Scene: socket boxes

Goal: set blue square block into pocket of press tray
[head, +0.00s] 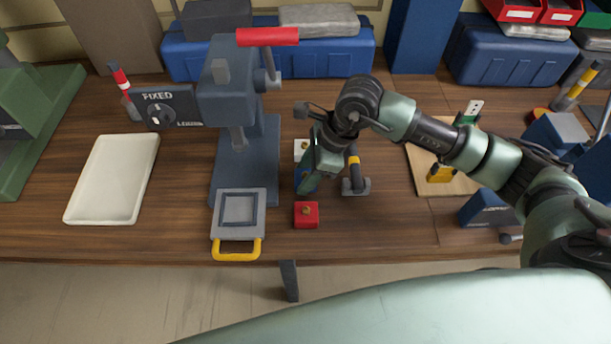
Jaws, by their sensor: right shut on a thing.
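The blue square block (302,181) shows only in part, at the fingers of my right gripper (307,187), which is shut on it. The gripper points down over the table, between a white block and a red block; I cannot tell whether the blue block touches the table. The press tray (228,229) is grey with a yellow handle and sits at the front of the blue-grey press (228,90), left of my right gripper. Its square pocket (238,208) looks empty. My left gripper is not in view.
The red block (306,214) with a knob lies just in front of my gripper, and the white block (300,147) behind it. A black-and-yellow handled tool (354,178) stands close on the right. A white tray (112,180) lies left, with bare table between it and the press.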

